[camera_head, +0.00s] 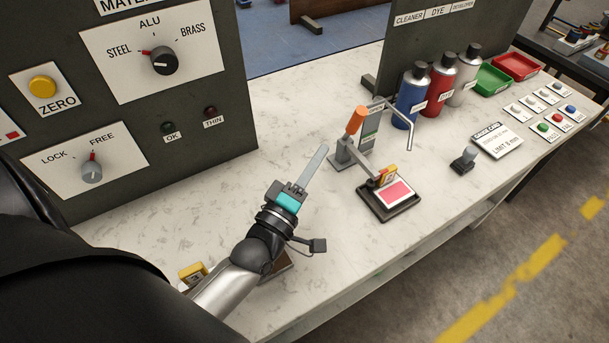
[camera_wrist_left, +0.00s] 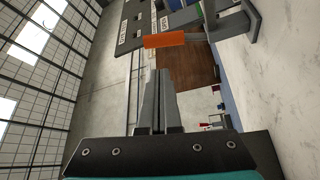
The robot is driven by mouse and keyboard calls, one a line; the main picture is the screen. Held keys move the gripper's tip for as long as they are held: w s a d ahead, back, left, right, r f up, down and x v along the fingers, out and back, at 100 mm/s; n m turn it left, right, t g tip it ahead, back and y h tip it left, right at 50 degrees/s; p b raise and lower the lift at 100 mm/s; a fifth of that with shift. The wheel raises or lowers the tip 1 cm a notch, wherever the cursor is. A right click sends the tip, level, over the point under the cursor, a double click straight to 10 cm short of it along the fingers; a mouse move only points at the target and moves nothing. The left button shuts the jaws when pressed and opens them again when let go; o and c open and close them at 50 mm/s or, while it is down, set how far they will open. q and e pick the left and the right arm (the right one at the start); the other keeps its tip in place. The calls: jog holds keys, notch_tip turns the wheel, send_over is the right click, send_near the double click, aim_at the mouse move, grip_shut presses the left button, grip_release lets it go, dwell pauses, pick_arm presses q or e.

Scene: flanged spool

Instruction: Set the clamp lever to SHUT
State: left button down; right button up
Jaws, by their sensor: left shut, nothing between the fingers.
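The clamp lever has an orange handle (camera_head: 357,120) that stands up, leaning slightly right, from a grey clamp base (camera_head: 343,152) on the bench. My right gripper is not in view.
A bent metal rod (camera_head: 409,130) rises behind. Bottles (camera_head: 411,95) stand further back. A dark control panel (camera_head: 225,125) borders the left.

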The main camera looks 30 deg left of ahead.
pick_arm(q)
jog(key=shift+s+f, duration=0.2)
jog(key=shift+s, duration=1)
jog(key=shift+s+f, duration=0.2)
jog(key=shift+s, duration=1)
